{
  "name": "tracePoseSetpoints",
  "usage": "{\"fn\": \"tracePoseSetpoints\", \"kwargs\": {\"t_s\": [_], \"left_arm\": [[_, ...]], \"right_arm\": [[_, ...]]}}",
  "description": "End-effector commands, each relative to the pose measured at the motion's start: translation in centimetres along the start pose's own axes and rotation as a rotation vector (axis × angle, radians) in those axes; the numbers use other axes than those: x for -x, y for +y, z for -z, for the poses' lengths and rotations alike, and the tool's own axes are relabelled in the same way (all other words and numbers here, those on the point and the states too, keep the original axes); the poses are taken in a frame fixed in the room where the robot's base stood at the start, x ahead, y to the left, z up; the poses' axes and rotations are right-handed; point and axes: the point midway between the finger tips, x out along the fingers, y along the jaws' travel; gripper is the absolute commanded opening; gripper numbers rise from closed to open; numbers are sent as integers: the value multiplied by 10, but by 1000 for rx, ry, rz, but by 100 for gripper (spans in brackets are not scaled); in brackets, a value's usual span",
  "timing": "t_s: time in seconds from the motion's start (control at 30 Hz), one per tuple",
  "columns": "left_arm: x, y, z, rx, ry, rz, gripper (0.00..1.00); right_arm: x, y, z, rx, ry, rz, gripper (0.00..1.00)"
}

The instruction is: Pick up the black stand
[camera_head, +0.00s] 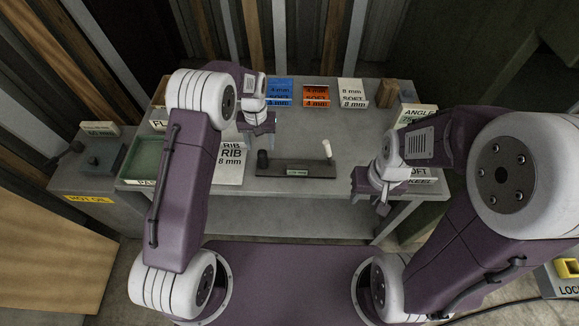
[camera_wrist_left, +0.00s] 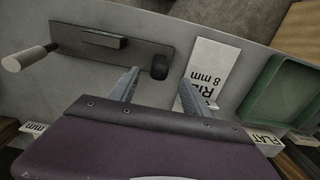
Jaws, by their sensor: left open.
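A small upright black cylinder (camera_head: 262,160), the likeliest match for the black stand, stands at the left end of a dark flat plate (camera_head: 297,171) on the grey table. It also shows in the left wrist view (camera_wrist_left: 160,67), just beyond and between my fingertips. My left gripper (camera_head: 260,141) is over the table, behind the black cylinder in the head view. In the left wrist view the left gripper (camera_wrist_left: 157,85) has its two fingers apart with nothing between them. My right gripper (camera_head: 382,207) hangs near the table's front right; its jaw gap is unclear.
A white-handled piece (camera_head: 327,150) rises at the plate's right end. A white "RIB 8 mm" card (camera_head: 230,166) and a green tray (camera_head: 143,158) lie left. Blue (camera_head: 279,92), orange (camera_head: 316,95) and white (camera_head: 352,93) labelled blocks line the back. The table centre is clear.

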Motion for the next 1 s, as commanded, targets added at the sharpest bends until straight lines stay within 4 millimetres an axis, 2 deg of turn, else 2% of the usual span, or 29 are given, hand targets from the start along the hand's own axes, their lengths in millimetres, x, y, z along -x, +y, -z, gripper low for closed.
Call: {"fn": "tracePoseSetpoints", "kwargs": {"t_s": [0.1, 0.37, 0.6, 0.87, 0.97, 1.0], "left_arm": [[-21, 0, -1, 0, -3, 0, 56], [-36, 0, -1, 0, -1, 0, 56], [-76, 2, -1, 1, 0, 0, 56], [-80, 2, 0, 1, 2, 0, 56], [-80, 2, 0, 1, 2, 0, 31], [-80, 2, 0, 1, 2, 0, 20]], "right_arm": [[0, 0, 0, 0, 0, 0, 36], [0, 0, 0, 0, 0, 0, 36], [0, 0, 0, 0, 0, 0, 36], [0, 0, 0, 0, 0, 0, 36], [0, 0, 0, 0, 0, 0, 36], [0, 0, 0, 0, 0, 0, 36]]}}
